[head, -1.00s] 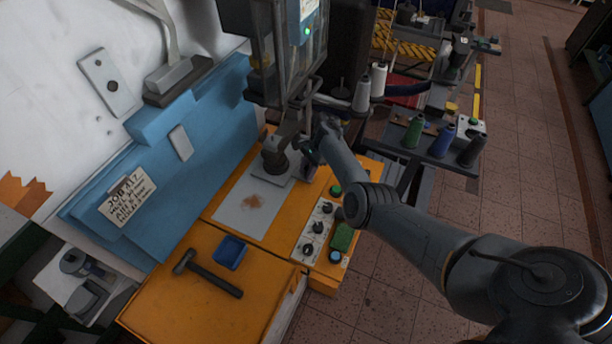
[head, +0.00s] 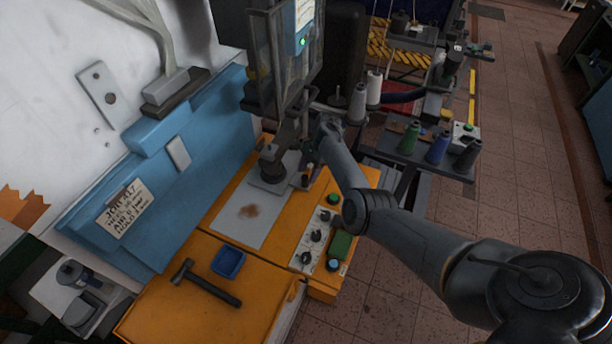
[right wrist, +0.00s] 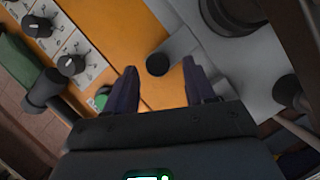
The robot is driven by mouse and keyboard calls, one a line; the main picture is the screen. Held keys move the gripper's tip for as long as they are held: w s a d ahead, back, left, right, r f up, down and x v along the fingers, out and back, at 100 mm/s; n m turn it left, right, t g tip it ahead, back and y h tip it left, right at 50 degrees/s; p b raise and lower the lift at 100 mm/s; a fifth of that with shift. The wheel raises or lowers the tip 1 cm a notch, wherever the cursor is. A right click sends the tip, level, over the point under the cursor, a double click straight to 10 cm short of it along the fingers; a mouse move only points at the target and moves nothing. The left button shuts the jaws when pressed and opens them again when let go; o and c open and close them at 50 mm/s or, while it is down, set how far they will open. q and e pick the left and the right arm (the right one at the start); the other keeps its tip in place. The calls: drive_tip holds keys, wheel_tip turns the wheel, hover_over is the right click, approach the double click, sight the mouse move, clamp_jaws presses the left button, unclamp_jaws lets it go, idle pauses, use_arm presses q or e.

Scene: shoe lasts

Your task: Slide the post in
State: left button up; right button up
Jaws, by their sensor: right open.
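The post shows in the right wrist view as a short grey bar with a dark round end (right wrist: 158,65), beside the grey plate on the orange bench. My right gripper (right wrist: 160,88) is open and empty. Its two dark fingers point toward the post, and the round end appears between and just ahead of the fingertips. I cannot tell whether either finger touches it. The post is too small there to make out. My left gripper is not in view.
Control knobs (head: 316,236) and a green block (head: 341,244) are on the bench's right side. A hammer (head: 207,284) and blue tray (head: 229,262) lie nearer. The tall machine (head: 285,65) rises behind the gripper. Thread spools (head: 437,148) stand at right.

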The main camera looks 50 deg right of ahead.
drive_tip(key=v, duration=0.7)
drive_tip(key=shift+d+r+p, duration=0.2)
drive_tip(key=shift+r+p, duration=0.05)
drive_tip(key=shift+p, duration=0.05)
drive_tip(key=shift+s, duration=0.1)
